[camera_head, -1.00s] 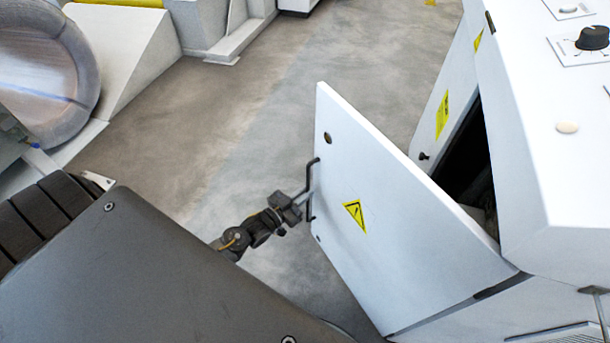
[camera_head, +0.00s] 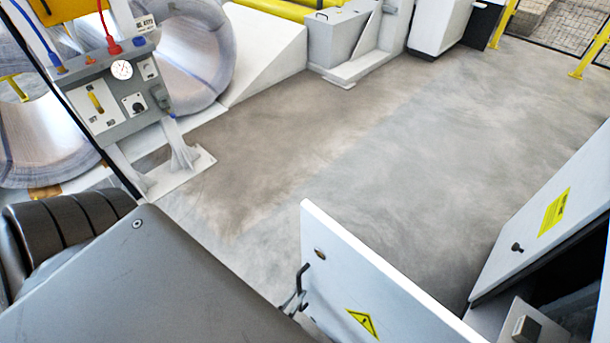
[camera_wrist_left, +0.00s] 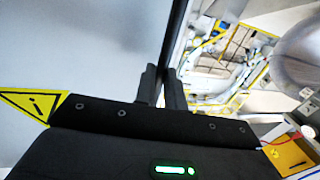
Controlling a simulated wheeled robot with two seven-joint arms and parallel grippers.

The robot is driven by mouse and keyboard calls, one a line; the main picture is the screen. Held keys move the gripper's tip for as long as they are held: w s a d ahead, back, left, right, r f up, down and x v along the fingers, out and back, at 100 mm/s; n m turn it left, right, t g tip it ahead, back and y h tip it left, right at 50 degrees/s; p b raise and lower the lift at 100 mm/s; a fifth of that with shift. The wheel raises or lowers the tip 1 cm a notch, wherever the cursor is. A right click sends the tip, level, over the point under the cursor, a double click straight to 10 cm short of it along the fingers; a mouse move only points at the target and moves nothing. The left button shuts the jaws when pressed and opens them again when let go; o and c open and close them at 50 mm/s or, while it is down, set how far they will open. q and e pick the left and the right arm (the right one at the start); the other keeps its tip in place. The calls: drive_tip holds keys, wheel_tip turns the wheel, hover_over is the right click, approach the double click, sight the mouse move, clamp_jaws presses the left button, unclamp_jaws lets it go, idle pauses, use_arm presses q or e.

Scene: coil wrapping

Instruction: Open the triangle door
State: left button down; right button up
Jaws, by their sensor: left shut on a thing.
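The white door with the yellow warning triangle (camera_head: 362,322) stands swung open at the bottom centre-right of the head view. Its dark bar handle (camera_head: 303,275) is on the left edge of the door. My left gripper (camera_head: 298,300) is at this handle, mostly cut off by my own dark body in front. In the left wrist view, the jaws of my left gripper (camera_wrist_left: 163,88) are closed on the dark handle bar (camera_wrist_left: 178,40). The door panel (camera_wrist_left: 80,45) fills the left of that view, with the triangle sign (camera_wrist_left: 32,102) at the lower left. My right gripper is not in view.
The white cabinet (camera_head: 545,215), with a yellow label and a dark opening, stands at the right. A grey control box (camera_head: 122,95) on a stand and large coils (camera_head: 185,50) are at the left. The concrete floor (camera_head: 330,140) beyond the door is clear.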

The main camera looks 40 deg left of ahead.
use_arm(q)
drive_tip(key=shift+s, duration=0.65)
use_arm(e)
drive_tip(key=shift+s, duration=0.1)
use_arm(q)
drive_tip(key=c, duration=1.5)
unclamp_jaws()
